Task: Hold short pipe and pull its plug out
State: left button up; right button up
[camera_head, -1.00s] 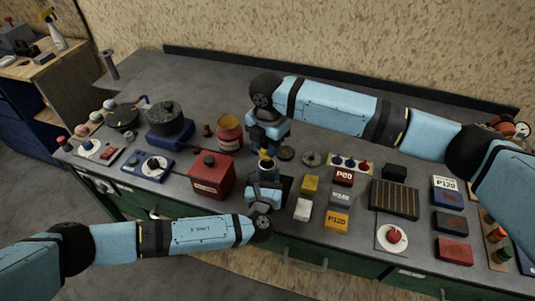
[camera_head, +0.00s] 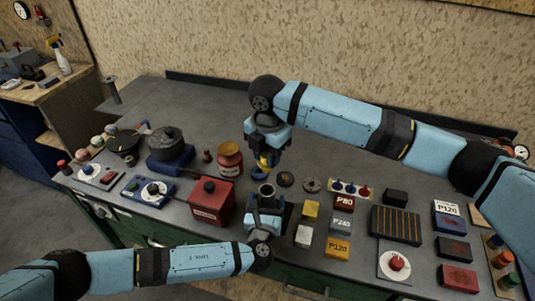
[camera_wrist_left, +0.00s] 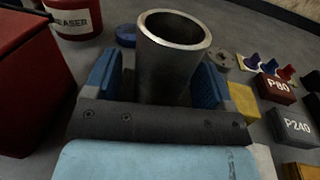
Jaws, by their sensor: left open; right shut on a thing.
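The short pipe (camera_head: 266,190) is a grey metal tube that stands upright near the bench's front edge. In the left wrist view the pipe (camera_wrist_left: 168,62) shows an open, empty mouth. My left gripper (camera_head: 265,204) is open, with its blue fingers on either side of the pipe. My right gripper (camera_head: 268,156) is shut on the yellow plug (camera_head: 265,161) and holds it above and behind the pipe, apart from it. The plug's upper part is hidden by the fingers.
A red box (camera_head: 210,203) stands close left of the pipe, with a red jar (camera_head: 229,160) behind it. Yellow, white and labelled blocks (camera_head: 337,247) lie to the right. A flat ring (camera_head: 311,185) lies behind those blocks. The bench back is mostly clear.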

pick_arm(q)
jog(key=shift+s, duration=0.1)
jog(key=s, duration=0.4)
jog(key=s+a, duration=0.1)
jog(key=s, duration=0.6)
jog(key=shift+s+a, duration=0.3)
jog(key=shift+s, duration=0.1)
